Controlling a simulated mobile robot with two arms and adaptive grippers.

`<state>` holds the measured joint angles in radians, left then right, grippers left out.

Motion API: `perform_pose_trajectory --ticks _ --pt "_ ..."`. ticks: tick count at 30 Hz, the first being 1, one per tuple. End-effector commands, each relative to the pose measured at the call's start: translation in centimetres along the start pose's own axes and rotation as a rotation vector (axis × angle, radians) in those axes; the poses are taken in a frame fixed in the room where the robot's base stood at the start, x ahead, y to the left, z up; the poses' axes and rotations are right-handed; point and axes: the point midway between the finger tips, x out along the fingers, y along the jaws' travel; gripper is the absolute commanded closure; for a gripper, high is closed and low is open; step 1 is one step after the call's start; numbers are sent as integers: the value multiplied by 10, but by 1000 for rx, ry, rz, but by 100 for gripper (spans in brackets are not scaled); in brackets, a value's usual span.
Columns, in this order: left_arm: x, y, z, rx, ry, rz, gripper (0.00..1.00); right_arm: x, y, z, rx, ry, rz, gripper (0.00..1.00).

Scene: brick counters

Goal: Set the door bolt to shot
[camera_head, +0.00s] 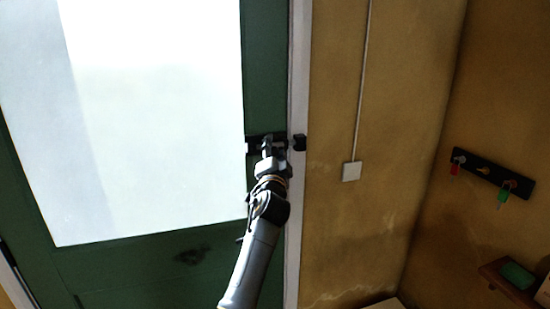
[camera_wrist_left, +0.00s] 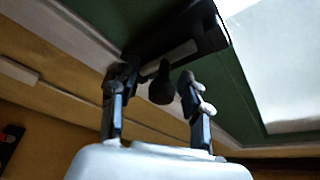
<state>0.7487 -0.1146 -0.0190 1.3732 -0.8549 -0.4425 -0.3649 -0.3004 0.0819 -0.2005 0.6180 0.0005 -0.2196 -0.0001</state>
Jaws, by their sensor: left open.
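The door bolt (camera_head: 254,143) is a dark fitting on the right edge of the green door. A small black keeper (camera_head: 299,143) sits on the pale door frame to its right. In the left wrist view the bolt body (camera_wrist_left: 200,32) is black with a pale metal bar, and a dark round knob (camera_wrist_left: 162,88) hangs from it. My left gripper (camera_head: 272,147) is at the bolt and covers part of it. In the left wrist view my left gripper (camera_wrist_left: 153,84) is open, its fingers on either side of the knob. Whether the bar reaches the keeper is hidden. My right gripper is out of view.
The green door (camera_head: 262,75) has a large bright glass pane. A switch (camera_head: 351,171) with a conduit is on the yellow wall. A dark key rack (camera_head: 492,174) hangs at the right, above a small shelf (camera_head: 505,285).

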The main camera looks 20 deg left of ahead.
Motion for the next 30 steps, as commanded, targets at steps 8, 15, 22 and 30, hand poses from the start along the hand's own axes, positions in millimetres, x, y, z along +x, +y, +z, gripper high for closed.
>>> perform_pose_trajectory --ticks 8,15,22,30 --pt "-44 3 -1 0 2 2 53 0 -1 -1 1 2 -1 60" --pt "-92 3 -4 -1 5 3 53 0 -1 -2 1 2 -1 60" --pt "-114 4 -5 1 5 3 53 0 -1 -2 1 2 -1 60" --pt "-116 3 -5 1 5 2 53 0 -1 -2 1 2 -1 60"
